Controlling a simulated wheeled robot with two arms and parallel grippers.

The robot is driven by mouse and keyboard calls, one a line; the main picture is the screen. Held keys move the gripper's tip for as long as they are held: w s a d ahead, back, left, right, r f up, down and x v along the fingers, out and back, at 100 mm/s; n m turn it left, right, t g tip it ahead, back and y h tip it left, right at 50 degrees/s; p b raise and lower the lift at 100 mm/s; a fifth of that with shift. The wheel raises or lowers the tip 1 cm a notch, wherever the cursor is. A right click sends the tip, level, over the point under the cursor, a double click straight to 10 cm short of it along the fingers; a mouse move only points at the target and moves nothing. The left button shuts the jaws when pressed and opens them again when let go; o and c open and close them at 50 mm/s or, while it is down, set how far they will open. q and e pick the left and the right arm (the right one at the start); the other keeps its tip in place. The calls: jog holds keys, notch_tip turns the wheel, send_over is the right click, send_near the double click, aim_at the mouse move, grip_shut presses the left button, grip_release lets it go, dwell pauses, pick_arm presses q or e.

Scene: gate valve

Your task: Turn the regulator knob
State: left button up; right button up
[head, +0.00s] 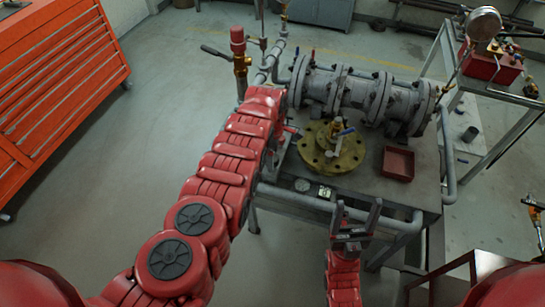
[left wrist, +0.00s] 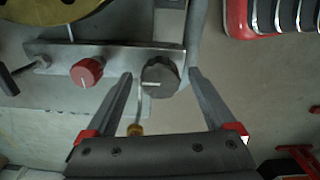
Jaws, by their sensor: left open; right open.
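In the left wrist view a metal bracket (left wrist: 110,52) carries a red knob (left wrist: 87,72) with a white line and a dark grey faceted knob (left wrist: 160,77), also with a white line. I cannot tell by label which is the regulator knob. My left gripper (left wrist: 162,75) is open, with the grey knob between its fingertips; contact is not clear. In the head view my left arm hides most of that gripper and both knobs. My right gripper (head: 356,208) is open and empty, in front of the bench's front rail.
The bench (head: 423,185) holds a grey flanged pipe (head: 345,92), a brass flange (head: 333,150) with a valve, and a red tray (head: 397,164). A red-capped brass valve (head: 239,50) stands behind my left arm. An orange cabinet (head: 60,80) is at left; the floor between is clear.

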pick_arm(q)
jog(key=c, duration=1.4)
jog(key=shift+o, duration=0.2)
jog(key=shift+a+m, duration=0.1)
jog(key=shift+m, duration=0.2)
